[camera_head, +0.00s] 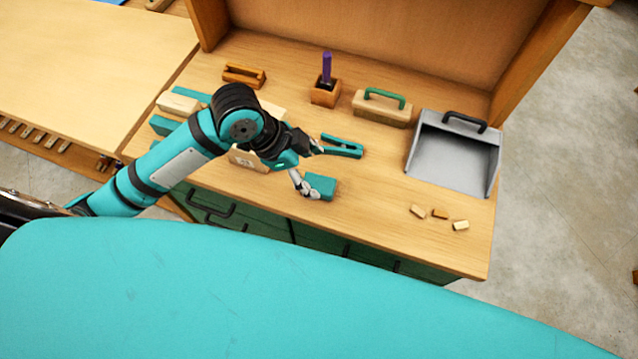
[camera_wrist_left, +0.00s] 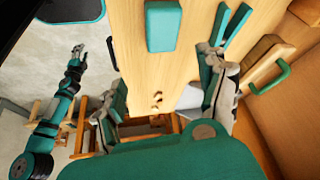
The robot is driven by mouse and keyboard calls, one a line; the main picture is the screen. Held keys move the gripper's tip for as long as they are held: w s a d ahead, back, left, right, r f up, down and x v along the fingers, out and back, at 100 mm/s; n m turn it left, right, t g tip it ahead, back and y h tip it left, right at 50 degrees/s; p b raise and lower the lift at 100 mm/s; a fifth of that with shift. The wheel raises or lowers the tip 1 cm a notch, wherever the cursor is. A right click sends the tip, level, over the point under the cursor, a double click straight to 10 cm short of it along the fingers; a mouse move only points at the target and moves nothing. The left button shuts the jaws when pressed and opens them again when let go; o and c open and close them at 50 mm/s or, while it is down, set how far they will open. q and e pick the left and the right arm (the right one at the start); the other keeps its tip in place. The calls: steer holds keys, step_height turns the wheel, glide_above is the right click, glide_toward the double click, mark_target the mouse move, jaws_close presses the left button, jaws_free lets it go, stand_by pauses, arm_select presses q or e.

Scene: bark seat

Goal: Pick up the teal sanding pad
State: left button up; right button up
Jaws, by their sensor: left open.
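The teal sanding pad (camera_head: 321,186) is a small block lying flat on the wooden bench top, right beside a finger of my left gripper in the head view. In the left wrist view the pad (camera_wrist_left: 163,26) lies near the top edge, across the space between the fingers. My left gripper (camera_head: 311,166) is open and empty above the bench; its spread fingers also show in the left wrist view (camera_wrist_left: 163,92). I cannot tell whether a finger touches the pad. My right gripper (camera_wrist_left: 78,54) is small at the left of the wrist view; its jaws are unclear.
A teal clamp-like tool (camera_head: 342,147) lies just behind the pad. A wooden block with a green handle (camera_head: 381,108), a grey dustpan (camera_head: 453,160) and a wooden holder (camera_head: 325,94) stand farther back. Small wood pieces (camera_head: 439,214) lie right. Bench is clear between pad and pieces.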

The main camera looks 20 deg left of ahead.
arm_select(q)
steer(key=w+a+r+m+g, duration=0.2)
steer(key=a+r+m, duration=0.1)
steer(key=a+r, duration=0.3)
steer(key=p, duration=0.3)
glide_toward(317, 183)
steer(key=x, duration=0.4)
steer(key=shift+w+f, duration=0.1)
steer(key=shift+f, duration=0.2)
steer(key=p+x, duration=0.1)
steer(key=x, duration=0.3)
steer(key=shift+d+p, duration=0.2)
steer(key=shift+p, duration=0.15)
steer(key=shift+d+f, duration=0.15)
steer(key=shift+f, duration=0.35)
steer(key=c, duration=1.3)
